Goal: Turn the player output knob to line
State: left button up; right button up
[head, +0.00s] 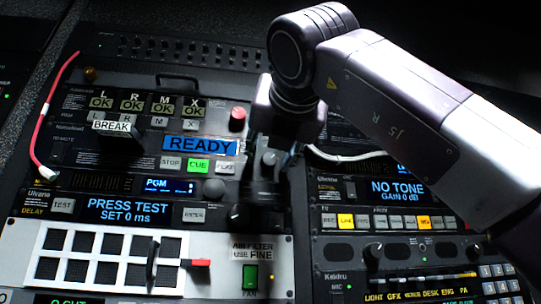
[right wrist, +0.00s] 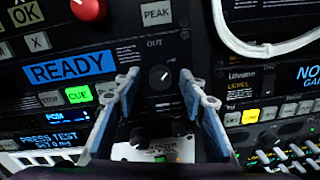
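The player panel shows a blue READY display (head: 201,145) with a lit green CUE button (head: 198,166). Its output knob (right wrist: 161,76) is a small black round knob under the label OUT in the right wrist view. A pale pointer mark on it leans up and to the right. The small lettering around it is too blurred to read. My right gripper (head: 262,195) is open. In the right wrist view its two blue-grey fingers stand on either side of the knob, apart from it. My left gripper is not in view.
A red knob (head: 238,119) and a PEAK label (right wrist: 156,14) lie above the output knob. A white cable (head: 350,156) loops at the right. A NO TONE panel (head: 397,190) stands to the right, and an air filter panel (head: 220,258) with a green FAN switch lies below.

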jog(key=s+d, duration=0.2)
jog(key=s, duration=1)
